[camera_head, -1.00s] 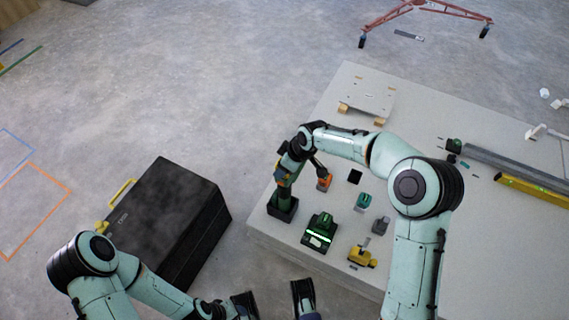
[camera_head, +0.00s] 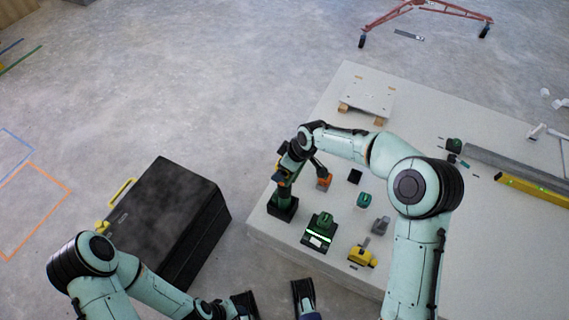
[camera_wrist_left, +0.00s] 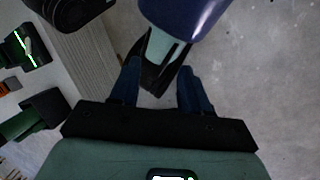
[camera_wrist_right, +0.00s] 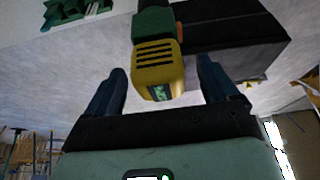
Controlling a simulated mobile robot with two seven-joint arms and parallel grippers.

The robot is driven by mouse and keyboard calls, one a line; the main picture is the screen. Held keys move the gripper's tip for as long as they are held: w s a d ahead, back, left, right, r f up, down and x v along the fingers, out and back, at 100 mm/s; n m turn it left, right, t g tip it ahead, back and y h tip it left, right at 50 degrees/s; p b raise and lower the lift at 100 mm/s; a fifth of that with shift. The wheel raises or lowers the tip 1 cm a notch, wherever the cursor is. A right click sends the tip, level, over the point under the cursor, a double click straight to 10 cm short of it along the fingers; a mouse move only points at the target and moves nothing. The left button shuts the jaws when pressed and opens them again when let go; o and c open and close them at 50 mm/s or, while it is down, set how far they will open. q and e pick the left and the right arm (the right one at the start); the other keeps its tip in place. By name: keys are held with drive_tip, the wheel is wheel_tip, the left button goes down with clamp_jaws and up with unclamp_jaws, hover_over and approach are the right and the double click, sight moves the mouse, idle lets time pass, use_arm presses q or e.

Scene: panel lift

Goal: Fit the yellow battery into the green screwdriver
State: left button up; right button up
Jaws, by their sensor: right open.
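The green screwdriver (camera_head: 286,191) stands upright in a black holder (camera_head: 283,208) at the table's near left corner. The right wrist view also shows part of its green body (camera_wrist_right: 153,24), with orange trim. The yellow battery (camera_wrist_right: 157,68), with black slots and a small green display, sits against the end of that green body; I cannot tell how deep it sits. My right gripper (camera_wrist_right: 163,88) is open, its fingers either side of the battery and apart from it. My left gripper (camera_wrist_left: 158,85) is open and empty, low beside the table.
A charger (camera_head: 318,240) with a green light stands right of the holder. A yellow tool (camera_head: 362,257), a teal part (camera_head: 364,200) and an orange part (camera_head: 324,182) lie nearby. A large black case (camera_head: 165,225) stands on the floor to the left.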

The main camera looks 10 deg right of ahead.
drive_tip(key=shift+f, duration=0.15)
drive_tip(key=shift+v, duration=1.1)
drive_tip(key=p+v, duration=0.3)
drive_tip(key=v, duration=0.8)
drive_tip(key=s+a+f+m+g+y, duration=0.1)
drive_tip(key=s+f+m, duration=0.3)
drive_tip(key=f, duration=0.6)
drive_tip(key=s+a+f+m+g, duration=0.1)
drive_tip(key=s+a+f+m, duration=0.1)
drive_tip(key=s+f, duration=0.65)
drive_tip(key=s+f+m+g, duration=0.1)
drive_tip(key=s+f+m, duration=0.3)
drive_tip(key=s+f, duration=0.45)
drive_tip(key=s+f+m, duration=0.4)
drive_tip(key=s+f, duration=0.2)
drive_tip(key=s, duration=0.5)
use_arm(q)
wheel_tip(320, 180, up, 14)
drive_tip(key=w+p, duration=0.1)
drive_tip(key=p, duration=1.1)
drive_tip(key=shift+f+g, duration=0.2)
drive_tip(key=shift+g, duration=0.1)
use_arm(e)
wheel_tip(320, 180, up, 12)
drive_tip(key=shift+r+g+h, duration=0.2)
drive_tip(key=shift+g+h, duration=0.2)
use_arm(q)
drive_tip(key=shift+s+d, duration=0.1)
